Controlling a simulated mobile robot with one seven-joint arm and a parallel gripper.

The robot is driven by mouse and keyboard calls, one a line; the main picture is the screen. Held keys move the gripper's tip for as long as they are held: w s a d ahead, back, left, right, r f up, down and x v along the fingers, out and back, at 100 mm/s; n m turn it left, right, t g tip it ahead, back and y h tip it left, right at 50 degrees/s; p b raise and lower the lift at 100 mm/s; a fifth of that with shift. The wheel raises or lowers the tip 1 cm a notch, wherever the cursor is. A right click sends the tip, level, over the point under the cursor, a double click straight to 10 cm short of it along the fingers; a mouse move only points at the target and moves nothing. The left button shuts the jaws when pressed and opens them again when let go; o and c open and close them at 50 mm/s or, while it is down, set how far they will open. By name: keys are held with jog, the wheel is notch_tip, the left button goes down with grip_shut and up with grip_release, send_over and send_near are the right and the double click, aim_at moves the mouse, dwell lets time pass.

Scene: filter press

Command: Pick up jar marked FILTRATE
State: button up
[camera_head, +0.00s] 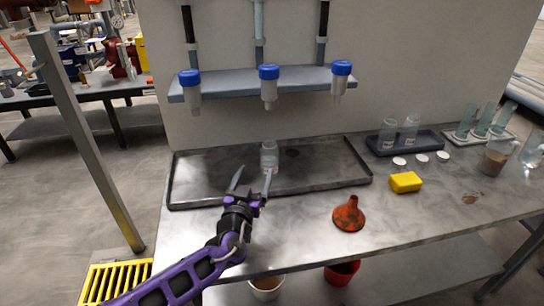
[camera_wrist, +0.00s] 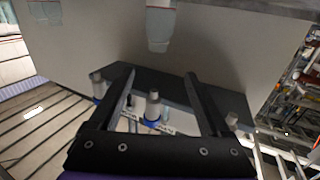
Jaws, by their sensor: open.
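A clear jar (camera_head: 269,154) with a pale label stands upright in the dark shallow tray (camera_head: 215,197) under the middle filter cup. Its label is too small to read. It also shows in the wrist view (camera_wrist: 160,28), upside down at the top edge, beyond the fingertips. My gripper (camera_head: 252,178) is open and empty, in front of the jar and slightly left of it in the head view. In the wrist view my gripper (camera_wrist: 160,76) shows both fingers spread wide with nothing between them. Two more clear jars (camera_head: 388,134) (camera_head: 410,129) stand in a small dark tray at the right.
Several blue-capped filter cups (camera_head: 268,88) hang from the rack shelf (camera_head: 235,90) above the big tray. A red funnel (camera_head: 348,215), a yellow block (camera_head: 405,182) and white lids (camera_head: 421,157) lie to the right. Glassware (camera_head: 497,155) stands at far right. The tray is otherwise bare.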

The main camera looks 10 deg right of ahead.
aim_at(268, 145)
jog(key=p+x, duration=0.1)
jog(key=x, duration=0.9)
jog(key=shift+w+d, duration=0.15)
jog(key=shift+w, duration=0.1)
jog(key=shift+x, duration=2.85)
jog(key=shift+s+d, duration=0.1)
jog(key=shift+d, duration=0.05)
grip_shut()
